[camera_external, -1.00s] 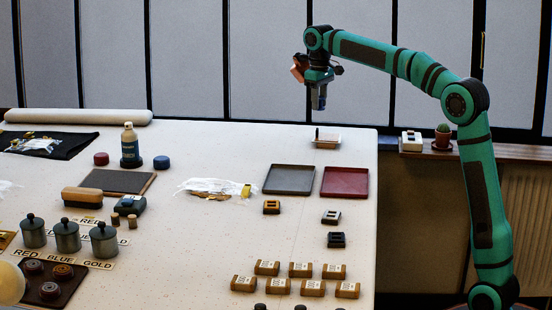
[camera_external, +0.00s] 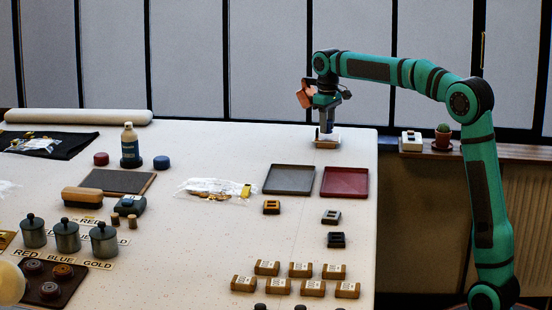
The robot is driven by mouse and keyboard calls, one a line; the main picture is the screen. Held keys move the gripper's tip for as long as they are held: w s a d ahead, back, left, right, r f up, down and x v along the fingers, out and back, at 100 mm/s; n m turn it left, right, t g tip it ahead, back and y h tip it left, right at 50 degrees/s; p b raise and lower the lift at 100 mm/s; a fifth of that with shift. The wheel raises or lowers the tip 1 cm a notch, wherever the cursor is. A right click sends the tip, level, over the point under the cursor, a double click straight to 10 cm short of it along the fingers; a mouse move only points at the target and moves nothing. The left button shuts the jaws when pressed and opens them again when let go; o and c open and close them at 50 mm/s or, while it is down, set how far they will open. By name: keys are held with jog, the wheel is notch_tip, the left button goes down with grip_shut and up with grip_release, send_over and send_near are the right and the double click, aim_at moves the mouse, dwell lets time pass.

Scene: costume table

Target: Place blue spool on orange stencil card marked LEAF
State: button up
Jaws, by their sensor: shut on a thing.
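No thing in view is clearly a blue spool. A round dark blue thing (camera_external: 161,162) stands right of the bottle, well left of my gripper. A flat brown-orange piece (camera_external: 210,201) lies partly under a crumpled clear sheet; no LEAF marking is readable.
A grey tray (camera_external: 289,191) and a red tray (camera_external: 345,194) lie in front of my gripper. A bottle (camera_external: 130,150) stands at the left back. Lidded tins (camera_external: 67,237) and several labelled brown blocks (camera_external: 302,270) are nearer.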

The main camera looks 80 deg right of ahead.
jog(key=shift+f, duration=0.65)
jog(key=shift+f, duration=0.1)
jog(key=o, duration=0.9)
jog(key=shift+o, duration=0.2)
notch_tip(320, 180, up, 12)
jog(key=shift+f, duration=0.1)
jog(key=shift+r, duration=0.2)
